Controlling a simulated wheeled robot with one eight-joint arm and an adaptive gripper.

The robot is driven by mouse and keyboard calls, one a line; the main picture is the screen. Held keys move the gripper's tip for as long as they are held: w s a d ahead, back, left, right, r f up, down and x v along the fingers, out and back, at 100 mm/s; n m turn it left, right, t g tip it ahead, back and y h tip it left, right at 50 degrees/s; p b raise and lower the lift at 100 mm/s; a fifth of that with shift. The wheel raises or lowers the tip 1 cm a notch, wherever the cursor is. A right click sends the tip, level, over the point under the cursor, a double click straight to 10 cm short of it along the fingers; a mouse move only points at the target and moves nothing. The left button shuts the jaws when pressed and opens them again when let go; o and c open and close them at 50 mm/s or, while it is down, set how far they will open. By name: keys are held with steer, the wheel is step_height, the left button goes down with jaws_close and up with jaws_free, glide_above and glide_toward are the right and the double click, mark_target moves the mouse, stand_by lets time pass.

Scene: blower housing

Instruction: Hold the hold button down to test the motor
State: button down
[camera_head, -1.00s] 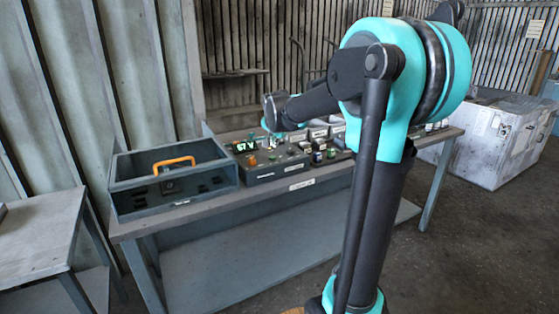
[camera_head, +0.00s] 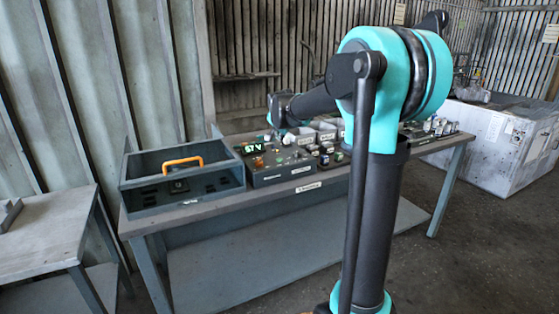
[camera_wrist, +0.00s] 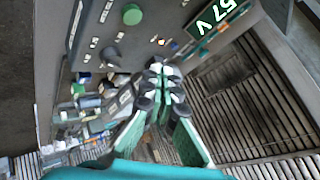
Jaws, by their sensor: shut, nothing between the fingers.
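The control box (camera_head: 284,174) stands on the workbench, with a lit green display (camera_head: 252,148) and an orange button (camera_head: 259,161) on top. In the wrist view the display (camera_wrist: 217,18) reads about 57 V, and a round green button (camera_wrist: 132,14) and a small orange light (camera_wrist: 161,42) show on the panel (camera_wrist: 95,25). I cannot tell which control is the hold button. My gripper (camera_wrist: 165,75) is shut and empty, its tips over or near the panel, apart from the green button. Whether the tips touch anything is unclear.
A grey open housing with an orange handle (camera_head: 181,161) stands left of the control box. Several small bins (camera_head: 327,136) and parts lie to its right. A side table (camera_head: 40,235) is at left and a large white crate (camera_head: 505,140) at right.

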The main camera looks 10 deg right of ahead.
mark_target(279, 160)
steer(key=shift+f, duration=3.2)
steer(key=shift+f, duration=0.15)
steer(key=shift+f, duration=0.25)
steer(key=shift+f, duration=0.4)
steer(key=shift+r, duration=0.1)
stand_by(1.5)
steer(key=shift+r, duration=0.75)
steer(key=shift+r, duration=2.5)
